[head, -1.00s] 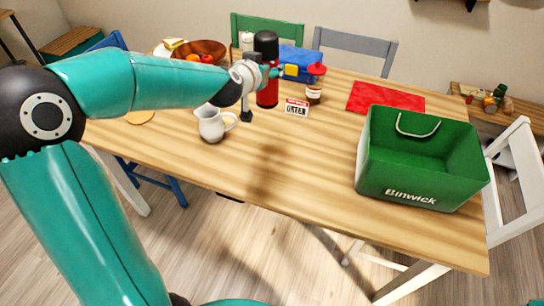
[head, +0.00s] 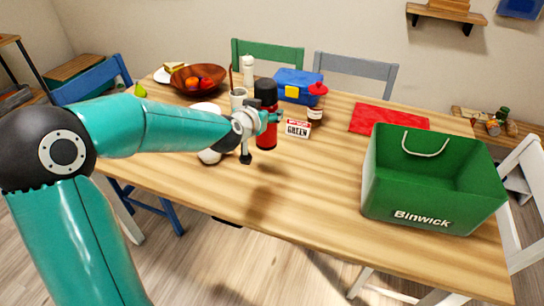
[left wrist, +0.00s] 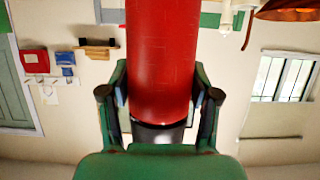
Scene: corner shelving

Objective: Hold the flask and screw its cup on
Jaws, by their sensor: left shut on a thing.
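The flask (head: 267,136) is red with a black top (head: 265,92). It stands upright in my left gripper (head: 272,118), which is shut around its upper red body. I cannot tell whether its base touches the table. In the left wrist view the red flask body (left wrist: 162,60) runs between the two fingers of my left gripper (left wrist: 161,100), with a black part (left wrist: 158,133) below it in the picture. I cannot tell whether the black top is the cup or a stopper. No separate cup shows. My right gripper is not in view.
A green Binwick bin (head: 421,190) and red mat (head: 389,119) are at right. The table's front middle is clear.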

